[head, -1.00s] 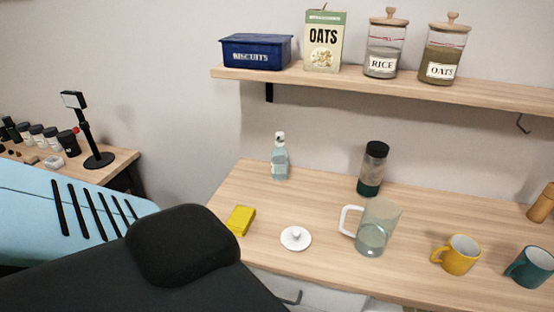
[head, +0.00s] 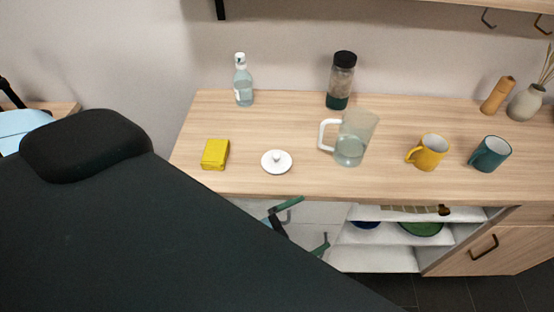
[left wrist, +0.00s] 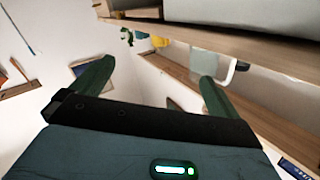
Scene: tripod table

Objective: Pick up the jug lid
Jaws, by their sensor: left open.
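The jug lid (head: 277,163), a round white disc with a small knob, lies flat on the wooden counter near its front edge. The clear jug (head: 354,137) with a white handle stands upright to its right, without a lid on it. My left gripper (head: 303,226) is open and empty, with green fingers, in front of and below the counter edge, apart from the lid. Its spread fingers also show in the left wrist view (left wrist: 155,88), with nothing between them. I cannot make out the lid there. My right gripper is out of view.
A yellow packet (head: 215,154) lies left of the lid. A bottle (head: 243,82) and a dark-lidded shaker (head: 341,82) stand behind. Yellow (head: 428,152) and teal (head: 490,154) mugs stand to the right. Below is an open cabinet (head: 375,258) with dishes.

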